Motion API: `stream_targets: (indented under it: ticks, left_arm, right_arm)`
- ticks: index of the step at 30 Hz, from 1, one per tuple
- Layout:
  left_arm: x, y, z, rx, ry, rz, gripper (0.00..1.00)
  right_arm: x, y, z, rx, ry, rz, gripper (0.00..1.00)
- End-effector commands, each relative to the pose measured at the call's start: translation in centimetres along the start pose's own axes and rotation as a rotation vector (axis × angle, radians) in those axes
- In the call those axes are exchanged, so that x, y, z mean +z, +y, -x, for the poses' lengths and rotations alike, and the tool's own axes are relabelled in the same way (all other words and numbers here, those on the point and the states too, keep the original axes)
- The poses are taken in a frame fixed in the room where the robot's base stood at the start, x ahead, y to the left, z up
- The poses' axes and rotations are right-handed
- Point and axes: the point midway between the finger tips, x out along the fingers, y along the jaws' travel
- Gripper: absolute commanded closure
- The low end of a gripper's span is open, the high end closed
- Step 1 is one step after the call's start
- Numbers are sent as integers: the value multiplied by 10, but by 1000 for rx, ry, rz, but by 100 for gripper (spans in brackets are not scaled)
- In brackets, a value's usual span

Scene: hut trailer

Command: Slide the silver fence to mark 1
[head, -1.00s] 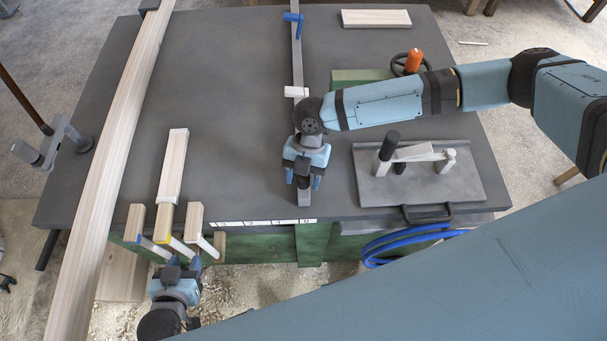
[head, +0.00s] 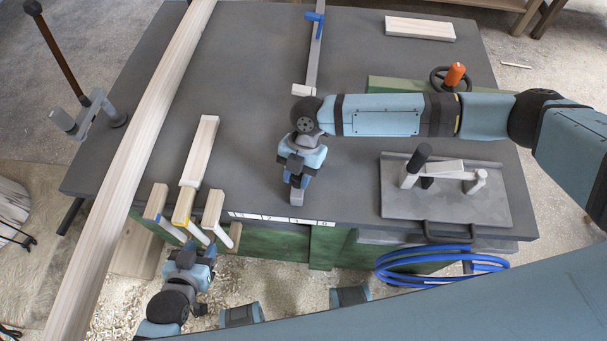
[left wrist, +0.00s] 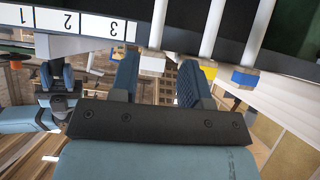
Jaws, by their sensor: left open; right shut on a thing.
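The silver fence (head: 313,60) is a long thin bar lying across the dark table top. My right gripper (head: 296,186) is shut on the fence near its front end, which pokes out just below the fingers. The white number strip (head: 282,219) runs along the table's front edge, with 3 at the left and 0 at the right. The fence's front end is just behind the strip, roughly in line with the 1. The strip also shows in the left wrist view (left wrist: 80,24). My left gripper (head: 190,250) is open and empty, just in front of the wooden push sticks.
A long plank (head: 140,150) crosses the left side. A grey plate with a handle (head: 440,205) sits at right. Table between plank and fence is mostly clear.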

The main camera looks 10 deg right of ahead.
Motion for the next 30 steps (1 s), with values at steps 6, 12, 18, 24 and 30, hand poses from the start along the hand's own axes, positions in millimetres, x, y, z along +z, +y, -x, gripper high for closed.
stream_targets:
  ticks: [6, 12, 18, 24, 30]
  left_arm:
    - [0, 0, 0, 0, 0, 0, 57]
    - [0, 0, 0, 0, 1, 0, 57]
    - [0, 0, -1, 0, 1, 0, 57]
    - [3, 0, -3, 0, 2, 0, 57]
    - [6, 0, -5, 0, 2, 0, 57]
  right_arm:
    - [0, 0, 1, 2, 0, 0, 42]
    - [0, 0, 1, 2, 0, 0, 42]
    - [0, 0, 12, 2, 0, 0, 42]
    - [1, 0, 51, 4, -2, 1, 42]
    - [1, 1, 97, 5, -2, 0, 42]
